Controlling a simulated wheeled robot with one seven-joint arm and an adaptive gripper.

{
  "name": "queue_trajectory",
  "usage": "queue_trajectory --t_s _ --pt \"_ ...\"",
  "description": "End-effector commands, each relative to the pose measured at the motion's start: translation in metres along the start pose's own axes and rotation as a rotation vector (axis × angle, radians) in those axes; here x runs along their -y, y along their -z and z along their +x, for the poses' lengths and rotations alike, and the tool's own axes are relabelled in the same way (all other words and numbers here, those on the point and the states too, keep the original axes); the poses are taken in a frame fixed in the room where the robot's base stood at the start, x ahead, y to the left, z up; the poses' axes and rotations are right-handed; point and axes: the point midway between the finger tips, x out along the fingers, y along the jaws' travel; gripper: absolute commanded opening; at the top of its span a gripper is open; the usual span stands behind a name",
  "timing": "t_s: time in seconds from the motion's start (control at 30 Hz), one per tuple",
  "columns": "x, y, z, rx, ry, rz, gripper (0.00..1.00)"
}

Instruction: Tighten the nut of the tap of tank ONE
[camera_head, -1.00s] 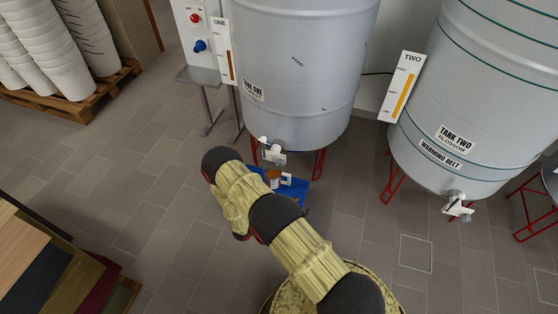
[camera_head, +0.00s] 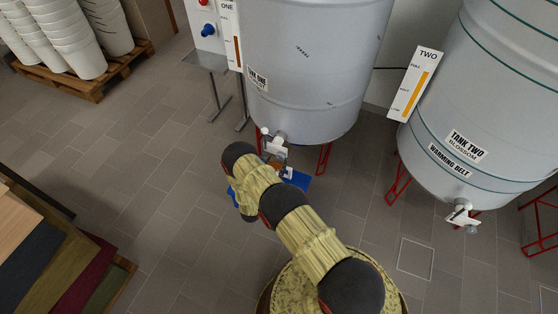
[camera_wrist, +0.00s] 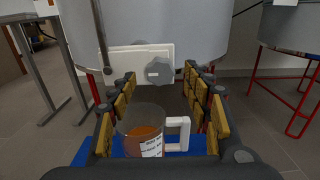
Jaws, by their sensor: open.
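Tank ONE (camera_head: 312,70) is a grey drum on red legs, and its white tap (camera_head: 274,139) sits low at the front. In the wrist view the tap shows as a white plate (camera_wrist: 128,62) with a dark rod at its left. A grey lobed knob (camera_wrist: 160,72), apparently the nut, is at the plate's right side. My gripper (camera_wrist: 164,88) is open, its yellow-padded fingers spread left and right. The knob appears between and beyond the fingertips, with no contact visible. In the head view my arm hides most of the gripper.
A glass mug (camera_wrist: 142,126) of amber liquid with a white handle stands below the tap on a blue surface (camera_head: 298,180). Tank TWO (camera_head: 475,110) stands to the right. A grey table (camera_head: 205,62) is left of tank ONE. Stacked boards (camera_head: 50,255) lie lower left.

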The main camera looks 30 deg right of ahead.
Motion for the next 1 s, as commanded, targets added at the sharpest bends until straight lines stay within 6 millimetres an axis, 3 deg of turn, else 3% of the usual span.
queue_trajectory --t_s 0.23,0.6,1.0 --pt "0.001 0.002 0.03 0.0 0.002 -0.001 0.49" --pt "0.001 0.0 0.036 0.0 0.0 -0.001 0.49" --pt "0.001 0.0 0.035 -0.001 0.001 -0.001 0.27"
